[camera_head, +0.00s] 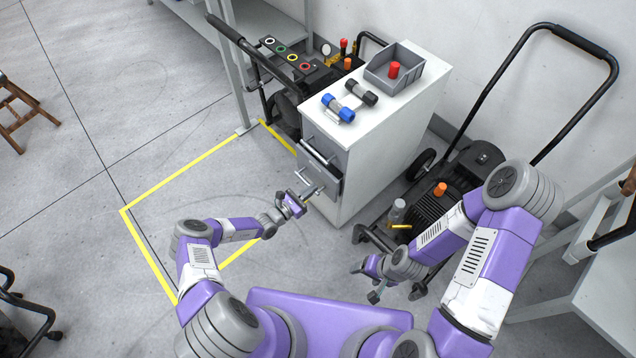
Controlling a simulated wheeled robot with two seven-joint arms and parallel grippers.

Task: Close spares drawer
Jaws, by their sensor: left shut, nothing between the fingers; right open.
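The white cabinet (385,140) stands ahead of me with grey drawers on its front. An upper drawer front (324,140) carries a bar handle and looks flush. The drawer below it (322,172) appears to stick out a little from the cabinet; no label shows which one is the spares drawer. My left gripper (312,192) is shut and empty, with its fingertips close to the lower drawer's front; whether they touch is unclear. My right gripper (362,283) is open and empty, low in front of the pressure-washer cart.
On the cabinet top are a grey bin (398,72) with a red part, a blue-ended cylinder (338,107) and a dark cylinder (361,92). A wheeled machine (440,200) stands right, another (290,70) behind left. Yellow tape (160,187) marks clear floor at left.

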